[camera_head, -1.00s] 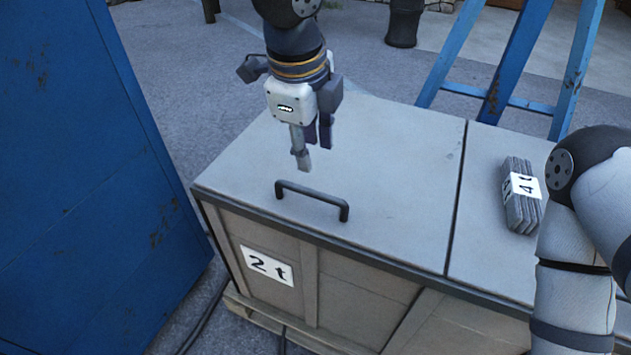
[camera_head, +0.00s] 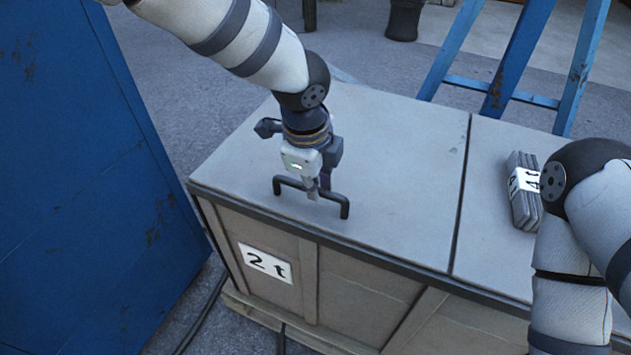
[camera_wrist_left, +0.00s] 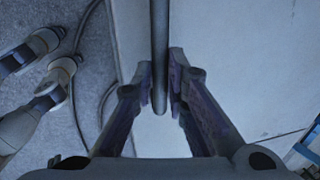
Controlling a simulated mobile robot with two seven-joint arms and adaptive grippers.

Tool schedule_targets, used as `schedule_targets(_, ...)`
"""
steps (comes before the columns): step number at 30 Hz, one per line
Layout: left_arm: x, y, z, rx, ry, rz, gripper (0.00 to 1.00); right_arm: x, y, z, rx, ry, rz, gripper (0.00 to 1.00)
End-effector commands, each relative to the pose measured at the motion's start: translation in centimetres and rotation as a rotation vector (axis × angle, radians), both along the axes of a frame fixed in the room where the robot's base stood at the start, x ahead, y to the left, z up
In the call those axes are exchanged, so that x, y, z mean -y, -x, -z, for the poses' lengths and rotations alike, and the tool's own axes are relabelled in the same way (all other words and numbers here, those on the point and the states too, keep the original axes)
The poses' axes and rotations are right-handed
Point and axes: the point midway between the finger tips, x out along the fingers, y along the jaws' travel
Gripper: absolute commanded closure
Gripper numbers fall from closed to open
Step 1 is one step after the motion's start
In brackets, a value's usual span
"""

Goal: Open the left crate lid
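The left crate lid (camera_head: 392,190) is a flat grey panel and lies closed on the wooden crate (camera_head: 345,285). A black bar handle (camera_head: 343,209) stands near its front edge. My left gripper (camera_head: 318,190) is down at the handle, with its fingers on either side of the bar.
A second lid section (camera_head: 490,255) lies right of a dark seam, with a strapped grey stack (camera_head: 523,205) on it. A blue cabinet (camera_head: 80,180) stands left of the crate. A blue ladder frame (camera_head: 515,65) stands behind. A "2 t" label (camera_head: 265,263) marks the crate front.

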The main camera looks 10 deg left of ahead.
Motion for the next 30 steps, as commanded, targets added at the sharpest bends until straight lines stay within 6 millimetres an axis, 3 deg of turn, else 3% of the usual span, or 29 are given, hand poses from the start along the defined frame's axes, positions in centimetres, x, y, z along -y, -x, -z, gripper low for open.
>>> schedule_targets(7,0.0,-0.1,-0.1,0.0,0.0,0.0,1.0,0.0,0.0,0.0,0.0,0.0,0.0,1.0)
schedule_targets(10,0.0,-0.6,-1.1,-0.011,-0.011,-0.006,1.0,0.0,0.0,0.0,0.0,0.0,0.0,1.0)
schedule_targets(21,1.0,-3.6,-11.3,-0.105,-0.039,-0.005,1.0,0.0,0.0,0.0,0.0,0.0,0.0,1.0)
schedule_targets(30,1.7,-5.8,-15.9,-0.111,-0.038,-0.003,1.0,0.0,0.7,0.7,-0.025,0.0,0.0,1.0)
